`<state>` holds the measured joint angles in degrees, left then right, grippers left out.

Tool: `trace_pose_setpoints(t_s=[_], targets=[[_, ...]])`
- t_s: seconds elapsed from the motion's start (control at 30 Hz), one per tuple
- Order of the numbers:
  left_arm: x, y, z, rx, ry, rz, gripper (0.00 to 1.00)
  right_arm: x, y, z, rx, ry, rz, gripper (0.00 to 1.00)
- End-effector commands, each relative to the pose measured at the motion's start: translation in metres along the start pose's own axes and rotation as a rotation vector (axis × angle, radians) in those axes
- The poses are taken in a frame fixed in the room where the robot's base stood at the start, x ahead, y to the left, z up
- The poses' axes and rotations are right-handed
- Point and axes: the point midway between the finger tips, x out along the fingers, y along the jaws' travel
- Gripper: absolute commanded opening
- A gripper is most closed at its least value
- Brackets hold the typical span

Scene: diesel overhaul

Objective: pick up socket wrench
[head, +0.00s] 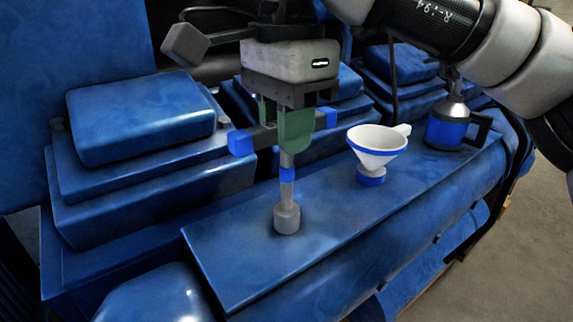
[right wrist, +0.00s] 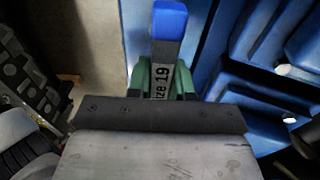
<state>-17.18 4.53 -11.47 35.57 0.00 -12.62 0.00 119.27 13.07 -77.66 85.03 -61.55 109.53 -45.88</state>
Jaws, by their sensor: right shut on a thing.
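The socket wrench (head: 287,190) is a grey T-shaped tool with blue bands, standing upright in the head view. Its crossbar has blue ends, and its socket end is low over the blue ledge (head: 225,245); I cannot tell whether it touches. My right gripper (head: 290,130), with green fingers, is shut on it at the crossbar from above. In the right wrist view the wrench's handle (right wrist: 161,75) lies between the green fingers, with a blue end and lettering reading "ize 19". My left gripper is not in view.
A white funnel (head: 377,145) with a blue band stands on the ledge to the right of the wrench. A blue and silver can with a handle (head: 447,130) stands farther right. Blue stepped engine covers (head: 140,115) rise behind. The ledge's front left is clear.

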Motion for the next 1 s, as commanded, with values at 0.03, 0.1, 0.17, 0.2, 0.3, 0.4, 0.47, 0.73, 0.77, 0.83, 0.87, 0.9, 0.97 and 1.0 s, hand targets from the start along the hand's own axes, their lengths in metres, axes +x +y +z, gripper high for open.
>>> trace_pose_setpoints(t_s=[0.03, 0.1, 0.17, 0.2, 0.3, 0.4, 0.47, 0.73, 0.77, 0.83, 0.87, 0.9, 0.97, 1.0], targets=[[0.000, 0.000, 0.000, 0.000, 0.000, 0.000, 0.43, -0.001, 0.000, 0.000, 0.000, 0.000, -0.001, 0.00], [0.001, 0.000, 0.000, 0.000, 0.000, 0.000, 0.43, -0.002, 0.000, 0.000, 0.000, 0.000, -0.002, 0.00], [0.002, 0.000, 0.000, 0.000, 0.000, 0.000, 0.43, -0.004, 0.000, 0.000, 0.001, 0.000, -0.002, 0.00], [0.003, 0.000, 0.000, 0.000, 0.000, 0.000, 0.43, -0.006, 0.000, 0.000, 0.001, 0.001, -0.002, 0.00], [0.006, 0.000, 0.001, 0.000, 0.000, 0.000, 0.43, -0.016, 0.000, 0.001, 0.001, 0.000, -0.003, 0.00], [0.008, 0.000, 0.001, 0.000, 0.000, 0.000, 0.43, -0.032, 0.000, 0.001, 0.002, 0.000, -0.003, 0.00], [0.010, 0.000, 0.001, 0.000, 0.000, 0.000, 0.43, -0.044, 0.001, 0.001, 0.002, 0.000, -0.005, 0.00], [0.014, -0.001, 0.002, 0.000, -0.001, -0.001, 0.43, -0.081, 0.066, 0.001, 0.003, 0.004, -0.007, 0.00], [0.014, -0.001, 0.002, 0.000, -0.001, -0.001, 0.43, -0.085, 0.072, 0.002, 0.002, 0.004, -0.006, 0.00], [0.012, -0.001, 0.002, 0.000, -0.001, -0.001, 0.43, -0.093, 0.085, 0.002, 0.003, 0.003, -0.006, 0.00], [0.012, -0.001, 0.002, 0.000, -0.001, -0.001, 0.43, -0.096, 0.090, 0.003, 0.002, 0.003, -0.005, 0.00], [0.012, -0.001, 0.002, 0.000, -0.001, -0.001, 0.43, -0.099, 0.096, 0.003, 0.003, 0.002, -0.005, 0.00], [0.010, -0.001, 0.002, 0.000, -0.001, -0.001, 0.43, -0.104, 0.103, 0.003, 0.002, 0.002, -0.004, 0.00], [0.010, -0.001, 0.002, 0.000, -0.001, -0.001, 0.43, -0.106, 0.107, 0.003, 0.002, 0.002, -0.003, 0.00]])
